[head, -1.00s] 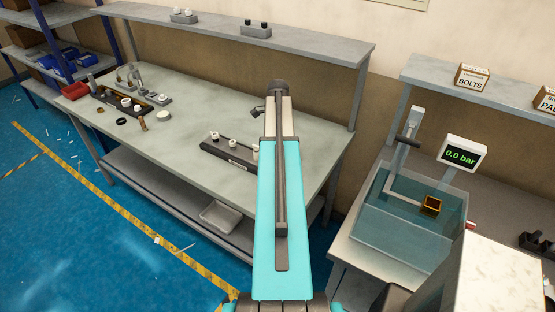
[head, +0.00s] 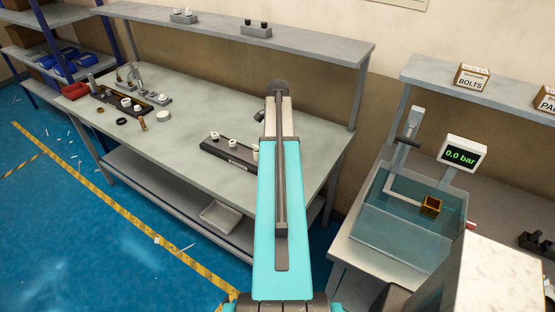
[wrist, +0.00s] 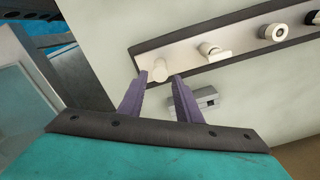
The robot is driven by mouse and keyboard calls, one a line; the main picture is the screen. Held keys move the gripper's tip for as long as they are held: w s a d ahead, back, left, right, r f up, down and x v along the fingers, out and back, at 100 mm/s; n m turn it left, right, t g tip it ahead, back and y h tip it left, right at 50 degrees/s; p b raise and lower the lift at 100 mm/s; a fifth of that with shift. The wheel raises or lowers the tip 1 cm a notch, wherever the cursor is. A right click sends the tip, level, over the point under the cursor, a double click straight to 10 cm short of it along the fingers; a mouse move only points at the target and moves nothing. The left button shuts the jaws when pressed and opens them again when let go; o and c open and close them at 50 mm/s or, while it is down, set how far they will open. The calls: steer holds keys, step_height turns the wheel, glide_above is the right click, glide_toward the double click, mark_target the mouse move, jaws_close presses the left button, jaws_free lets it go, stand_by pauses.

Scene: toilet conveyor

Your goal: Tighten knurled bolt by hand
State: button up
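My gripper (wrist: 159,76) shows two purple fingers in the wrist view, spread apart. A pale cylindrical part (wrist: 159,69) shows between and just beyond the fingertips. I see no clear contact, and cannot tell how far it is from them. It stands at the end of a dark holder (wrist: 186,66), which also carries a pale fitting with a side stub (wrist: 212,50) and a ringed part (wrist: 272,32). In the head view the holder (head: 228,158) lies on the workbench, partly behind my arm, which hides my fingers. I cannot tell which part is the knurled bolt.
A small grey block (wrist: 207,98) lies beside the holder. The workbench (head: 175,150) has clear room left of the holder; a second holder with loose parts (head: 120,102) is farther left. A shelf (head: 310,42) runs behind. A water tank (head: 410,215) stands at right.

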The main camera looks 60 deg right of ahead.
steer(key=shift+n, duration=0.4)
steer(key=n, duration=0.4)
steer(key=shift+n, duration=0.3)
stand_by(0.6)
steer(key=shift+n, duration=2.3)
steer(key=shift+f, duration=0.1)
steer(key=shift+f+b, duration=0.7)
steer(key=shift+f, duration=0.7)
